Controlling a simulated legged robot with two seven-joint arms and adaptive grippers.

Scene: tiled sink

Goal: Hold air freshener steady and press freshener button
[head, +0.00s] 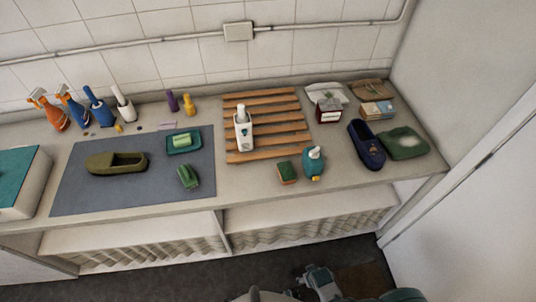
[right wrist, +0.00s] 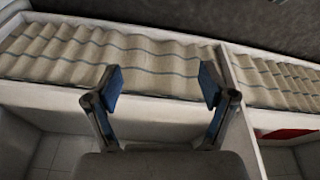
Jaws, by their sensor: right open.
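A white bottle with a narrow white top (head: 243,128) stands on the slatted wooden rack (head: 270,157). A teal bottle with a pale top and a yellow-orange patch low down (head: 314,165) stands at the counter's front. I cannot tell for sure which bottle is the air freshener; no button is clear. My right gripper (right wrist: 160,88) is open and empty in the right wrist view, its blue-padded fingers apart, in front of the shelf front below. Grey arm parts of mine show at the bottom of the head view, below the counter. My left gripper is not clearly seen.
A grey mat (head: 90,195) holds a shoe, soap dish and brush. Spray bottles (head: 70,108) stand at the back left. A wall bounds the right.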

